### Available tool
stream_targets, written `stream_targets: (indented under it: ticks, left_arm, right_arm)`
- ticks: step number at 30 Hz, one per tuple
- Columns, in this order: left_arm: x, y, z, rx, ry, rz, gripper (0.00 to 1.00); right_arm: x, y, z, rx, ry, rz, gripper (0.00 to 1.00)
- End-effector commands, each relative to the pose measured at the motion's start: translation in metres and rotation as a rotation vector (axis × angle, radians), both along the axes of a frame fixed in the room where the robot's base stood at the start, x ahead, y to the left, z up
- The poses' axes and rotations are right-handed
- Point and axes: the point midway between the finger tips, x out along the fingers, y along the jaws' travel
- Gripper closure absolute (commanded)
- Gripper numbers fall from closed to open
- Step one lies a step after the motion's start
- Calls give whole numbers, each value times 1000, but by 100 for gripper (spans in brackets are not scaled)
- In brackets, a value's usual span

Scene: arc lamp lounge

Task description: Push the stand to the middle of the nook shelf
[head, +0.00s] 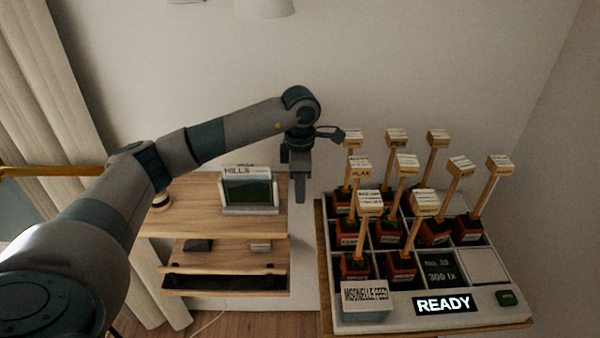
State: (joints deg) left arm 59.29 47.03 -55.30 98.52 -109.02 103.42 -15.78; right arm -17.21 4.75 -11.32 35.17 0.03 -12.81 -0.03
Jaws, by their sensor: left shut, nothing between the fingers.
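The stand (249,209) is a small pale holder with a dark green landscape picture in it and the word HILLS along its top. It sits upright on the wooden top of the nook shelf (200,192), toward the right end. My left gripper (300,190) points down just right of the stand and the shelf's right edge. It is shut and empty. A narrow gap shows between it and the stand, though depth is hard to judge. My right gripper is not in view.
A small white and dark item (161,201) stands at the shelf's left end, partly behind my arm. The shelf top between it and the stand is clear. A planter tray (346,319) with several labelled pots and a READY display (443,305) stands at the right.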

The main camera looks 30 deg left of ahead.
Motion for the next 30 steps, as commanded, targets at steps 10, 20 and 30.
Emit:
stream_targets:
  ticks: [10,20,30]
  left_arm:
    - [-17,28,-13,1,1,1,100]
    - [-21,34,-16,0,0,0,100]
    - [-25,43,-18,1,0,2,100]
  right_arm:
    - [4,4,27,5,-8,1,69]
    - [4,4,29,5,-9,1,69]
    - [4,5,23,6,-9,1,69]
